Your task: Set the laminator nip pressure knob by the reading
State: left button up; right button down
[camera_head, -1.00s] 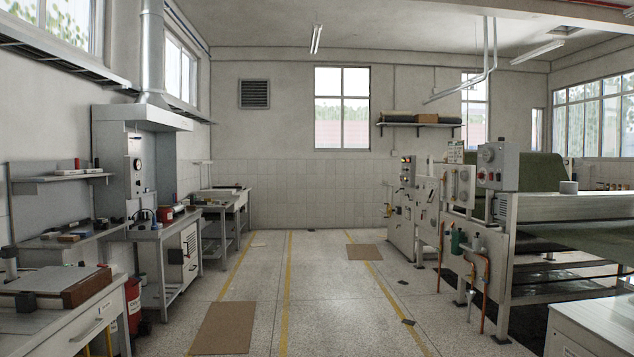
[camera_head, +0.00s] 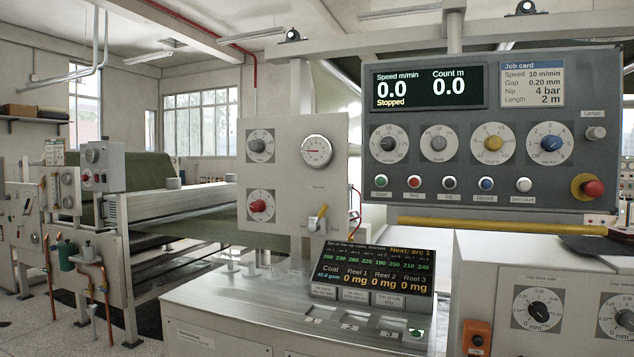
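A grey control panel (camera_head: 500,190) faces me at the upper right. Its job card (camera_head: 532,84) reads Speed 10 m/min, Gap 0.20 mm, Nip 4 bar, Length 2 m. Its display (camera_head: 429,87) shows 0.0 m/min, 0.0 m and "Stopped". Below are black (camera_head: 388,144), grey (camera_head: 438,144), yellow (camera_head: 493,144) and blue (camera_head: 551,144) dial knobs; their labels are too small to tell which is nip. The gauge value is unreadable. Neither gripper is in view.
Several push buttons line the panel's bottom, with a red emergency button (camera_head: 593,188) at right. A sloped screen (camera_head: 372,274) sits on a metal cabinet (camera_head: 230,305) in front. A white box with dials (camera_head: 538,310) stands at lower right. Open floor shows at lower left.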

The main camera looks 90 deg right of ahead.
aim_at(259, 205)
jog(key=z, duration=2.65)
